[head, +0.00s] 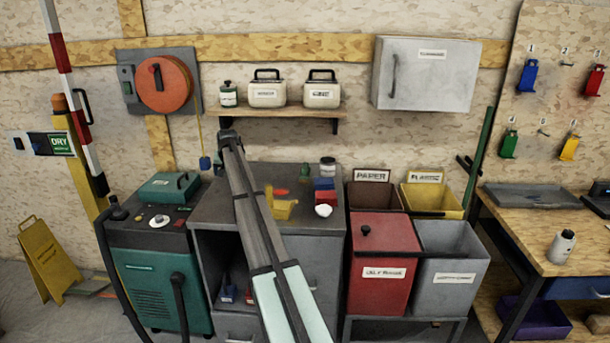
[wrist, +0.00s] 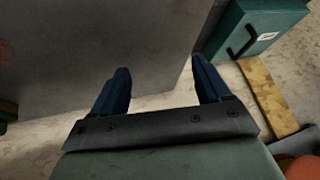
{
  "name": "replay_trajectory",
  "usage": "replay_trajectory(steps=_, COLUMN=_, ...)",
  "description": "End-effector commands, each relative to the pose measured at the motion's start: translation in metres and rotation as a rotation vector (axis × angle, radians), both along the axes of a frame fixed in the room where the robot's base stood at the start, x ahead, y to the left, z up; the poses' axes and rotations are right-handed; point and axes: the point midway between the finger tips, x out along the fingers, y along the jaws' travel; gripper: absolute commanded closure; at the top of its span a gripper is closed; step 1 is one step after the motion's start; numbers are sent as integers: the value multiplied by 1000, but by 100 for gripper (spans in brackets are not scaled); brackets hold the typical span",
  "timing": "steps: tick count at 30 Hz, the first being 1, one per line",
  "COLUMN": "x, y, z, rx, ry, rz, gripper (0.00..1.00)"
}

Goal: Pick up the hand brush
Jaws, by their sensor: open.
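I cannot pick out a hand brush with certainty. Small items lie on the grey cabinet top (head: 222,207), among them a yellow object (head: 281,208) with an orange piece by it, but they are too small to name surely. My arm crosses in front of the cabinet and hides part of its top. My gripper (head: 228,136) is at the arm's far end, above the cabinet's back edge and near the wall shelf. In the wrist view my gripper (wrist: 160,78) has two blue fingers spread apart, with nothing between them.
The wall shelf (head: 280,112) holds two cases and a jar close to my gripper. A teal case (head: 170,186) lies on the green machine at left; it also shows in the wrist view (wrist: 258,28). Red (head: 383,265) and grey (head: 448,265) bins stand right of the cabinet.

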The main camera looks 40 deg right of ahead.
Motion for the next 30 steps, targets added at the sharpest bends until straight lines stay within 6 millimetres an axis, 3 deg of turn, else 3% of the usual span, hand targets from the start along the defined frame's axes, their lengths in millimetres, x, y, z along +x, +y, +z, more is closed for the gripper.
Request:
replay_trajectory(steps=1, x=-16, y=-37, z=10, rx=-9, ry=20, rz=-32, gripper=23)
replay_trajectory(steps=6, x=-73, y=-135, z=37, rx=-27, ry=95, rz=-126, gripper=23)
replay_trajectory(steps=12, x=-136, y=-218, z=62, rx=-34, ry=167, rz=-215, gripper=23)
replay_trajectory(steps=15, x=-157, y=-241, z=69, rx=-36, ry=191, rz=-242, gripper=23)
replay_trajectory(steps=19, x=-171, y=-256, z=73, rx=-34, ry=208, rz=-261, gripper=23)
replay_trajectory(steps=25, x=-170, y=-262, z=64, rx=-35, ry=211, rz=-263, gripper=23)
replay_trajectory(steps=30, x=-163, y=-268, z=41, rx=-33, ry=211, rz=-263, gripper=23)
